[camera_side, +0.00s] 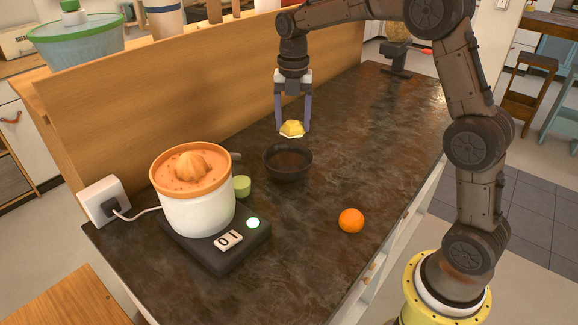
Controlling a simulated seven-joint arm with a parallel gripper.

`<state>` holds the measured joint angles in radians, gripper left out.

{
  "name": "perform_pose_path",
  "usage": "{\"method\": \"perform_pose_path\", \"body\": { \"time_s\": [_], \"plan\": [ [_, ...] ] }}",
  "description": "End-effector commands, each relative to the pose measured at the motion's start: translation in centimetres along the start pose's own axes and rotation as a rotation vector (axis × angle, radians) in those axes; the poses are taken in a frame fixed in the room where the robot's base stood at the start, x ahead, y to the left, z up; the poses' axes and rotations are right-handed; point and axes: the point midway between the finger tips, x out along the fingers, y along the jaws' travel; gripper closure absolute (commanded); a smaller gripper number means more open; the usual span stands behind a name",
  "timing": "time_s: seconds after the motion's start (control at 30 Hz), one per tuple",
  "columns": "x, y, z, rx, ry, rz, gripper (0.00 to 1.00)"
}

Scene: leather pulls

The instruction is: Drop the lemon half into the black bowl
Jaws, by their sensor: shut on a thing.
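The yellow lemon half (292,128) hangs between the fingers of my gripper (293,127), which is shut on it. Its pale edge faces down. In the picture the lemon half shows just above the far rim of the black bowl (288,176), apart from it. The bowl stands upright on the dark counter and looks empty, though its bottom is hard to make out. Whether the lemon half is straight over the bowl or behind it, I cannot tell from this one view.
A white juicer with an orange top (192,190) stands on a black base (215,259) left of the bowl, its cord running to a socket (103,202). A green piece (242,186) lies beside it. An orange (351,220) sits at the right. A wooden panel (170,98) borders the counter.

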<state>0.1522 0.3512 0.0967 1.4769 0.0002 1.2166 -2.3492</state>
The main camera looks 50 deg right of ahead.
Motion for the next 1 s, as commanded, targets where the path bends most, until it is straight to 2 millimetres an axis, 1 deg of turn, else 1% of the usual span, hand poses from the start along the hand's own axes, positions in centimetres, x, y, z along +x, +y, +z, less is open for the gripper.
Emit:
{"method": "perform_pose_path", "body": {
  "time_s": [0.1,0.2,0.53,0.57,0.6,0.67,0.7,0.73,1.0],
  "plan": [
    [1.0,0.0,0.0,0.0,0.0,0.0,0.99],
    [1.4,0.0,0.0,0.0,0.0,0.0,0.99],
    [1.6,0.0,0.0,0.0,-0.001,0.001,0.99],
    [1.6,0.0,0.0,0.0,-0.001,0.001,0.27],
    [1.6,0.0,0.0,0.0,-0.001,0.001,0.2],
    [1.6,0.0,0.0,0.0,0.0,0.001,0.09],
    [1.6,0.0,0.0,0.0,0.0,0.0,0.02],
    [1.6,0.0,0.0,0.0,0.0,0.0,0.0],
    [1.5,0.0,0.0,0.0,0.0,0.0,0.0]
  ]
}}
